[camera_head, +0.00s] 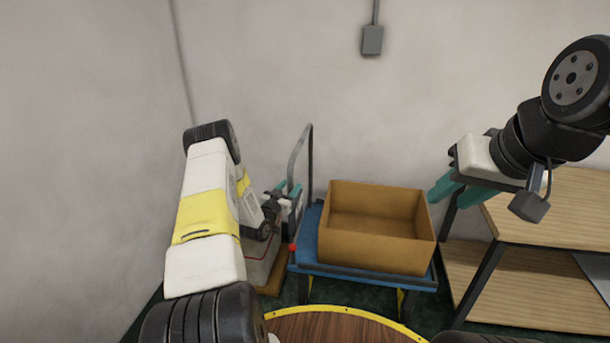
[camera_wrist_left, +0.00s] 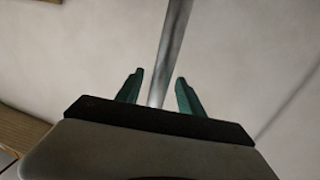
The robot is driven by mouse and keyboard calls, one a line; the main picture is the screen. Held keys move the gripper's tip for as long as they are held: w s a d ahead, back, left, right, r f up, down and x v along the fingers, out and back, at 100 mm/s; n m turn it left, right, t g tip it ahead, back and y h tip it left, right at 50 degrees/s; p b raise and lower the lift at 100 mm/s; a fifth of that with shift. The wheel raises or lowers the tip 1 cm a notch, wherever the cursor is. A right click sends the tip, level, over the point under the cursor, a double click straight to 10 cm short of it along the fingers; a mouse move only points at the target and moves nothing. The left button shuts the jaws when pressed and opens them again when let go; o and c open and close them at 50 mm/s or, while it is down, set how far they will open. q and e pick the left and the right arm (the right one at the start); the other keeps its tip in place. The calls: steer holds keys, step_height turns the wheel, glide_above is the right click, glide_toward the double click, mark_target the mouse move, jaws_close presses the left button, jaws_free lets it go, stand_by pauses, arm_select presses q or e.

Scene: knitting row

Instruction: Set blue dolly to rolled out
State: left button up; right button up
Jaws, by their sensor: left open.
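The blue dolly (camera_head: 311,235) stands by the back wall, with a grey metal push handle (camera_head: 309,150) rising at its left end. An open, empty-looking cardboard box (camera_head: 377,255) sits on its deck. My left gripper (camera_head: 288,190) is at the handle, its teal fingers open. In the left wrist view the handle bar (camera_wrist_left: 172,45) runs up between the open fingers (camera_wrist_left: 160,88), with gaps on both sides; contact is not visible. My right gripper (camera_head: 458,194) is raised to the right of the box, its teal fingers apart and empty.
A wooden shelf unit (camera_head: 530,290) with dark legs stands to the right of the dolly. A low wooden-edged platform (camera_head: 272,279) lies left of it. A round wooden top with a yellow rim (camera_head: 345,325) is in front. A grey box (camera_head: 372,40) is on the wall.

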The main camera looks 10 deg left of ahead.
arm_select(q)
steer(key=w, duration=0.3)
steer(key=shift+w+d, duration=0.3)
steer(key=shift+d, duration=0.1)
jaws_close()
stand_by(1.1)
